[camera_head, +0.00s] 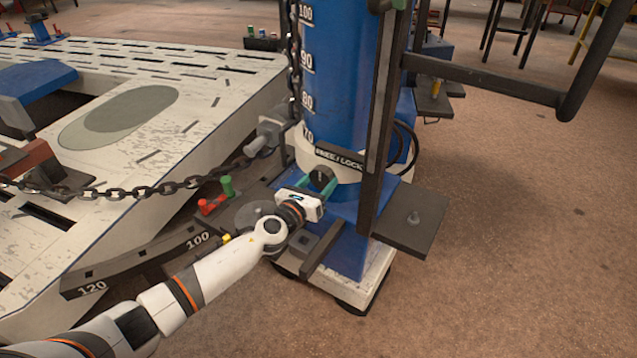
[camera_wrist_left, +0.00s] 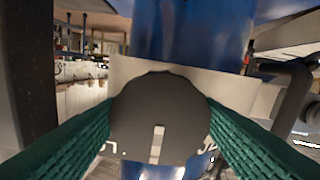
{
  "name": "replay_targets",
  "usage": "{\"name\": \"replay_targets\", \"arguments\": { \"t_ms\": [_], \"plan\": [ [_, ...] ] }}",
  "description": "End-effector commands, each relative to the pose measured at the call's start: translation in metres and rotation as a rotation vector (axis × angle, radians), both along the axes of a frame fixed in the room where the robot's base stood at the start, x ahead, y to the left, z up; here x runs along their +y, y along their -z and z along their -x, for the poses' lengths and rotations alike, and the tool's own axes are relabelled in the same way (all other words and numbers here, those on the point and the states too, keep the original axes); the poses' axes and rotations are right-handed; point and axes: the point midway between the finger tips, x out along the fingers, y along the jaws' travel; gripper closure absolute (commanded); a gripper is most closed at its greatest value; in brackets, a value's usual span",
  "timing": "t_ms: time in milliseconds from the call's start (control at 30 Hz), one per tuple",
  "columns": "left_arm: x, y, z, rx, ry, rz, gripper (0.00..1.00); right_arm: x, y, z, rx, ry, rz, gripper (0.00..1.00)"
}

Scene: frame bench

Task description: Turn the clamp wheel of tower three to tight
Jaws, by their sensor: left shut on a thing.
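The blue tower (camera_head: 340,70) stands upright at the centre of the head view, with a scale of numbers on its column. A dark round clamp wheel (camera_head: 320,178) sits low on its front, on a white collar under a label reading FREE / LOCK. My left gripper (camera_head: 318,186) is at the wheel, with green fingers closed on its two sides. In the left wrist view the wheel (camera_wrist_left: 160,115) fills the middle between the green fingers, and its pale mark points down. The collar lettering is mostly hidden there. My right gripper is out of view.
A chain (camera_head: 130,190) hangs across the left and up beside the column. A white slotted frame bench (camera_head: 200,100) fills the left. A dark upright post (camera_head: 378,120) and a flat dark plate (camera_head: 412,222) stand close right of the wheel. Brown floor (camera_head: 530,240) is clear at right.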

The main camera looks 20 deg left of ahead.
Motion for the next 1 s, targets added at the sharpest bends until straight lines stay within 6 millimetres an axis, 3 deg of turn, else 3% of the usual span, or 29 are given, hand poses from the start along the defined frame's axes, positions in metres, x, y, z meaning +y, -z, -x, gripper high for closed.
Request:
{"name": "replay_targets", "arguments": {
  "t_ms": [167,200,333,667,767,1000],
  "plan": [
    [-0.001,0.003,0.001,0.005,0.003,0.0,0.65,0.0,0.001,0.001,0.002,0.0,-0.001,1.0],
    [-0.001,0.003,0.001,0.005,0.003,0.0,0.39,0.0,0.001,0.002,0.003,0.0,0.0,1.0],
    [-0.001,0.002,0.001,0.004,0.002,0.0,0.21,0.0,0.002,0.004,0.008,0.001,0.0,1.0],
    [0.001,0.0,0.004,0.002,0.001,0.001,0.21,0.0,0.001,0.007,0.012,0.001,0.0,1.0],
    [0.004,0.001,0.015,0.003,0.0,0.0,0.21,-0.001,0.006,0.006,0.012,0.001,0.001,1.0],
    [0.016,0.002,0.064,0.006,0.002,0.0,0.21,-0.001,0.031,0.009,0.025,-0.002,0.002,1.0]
  ]
}}
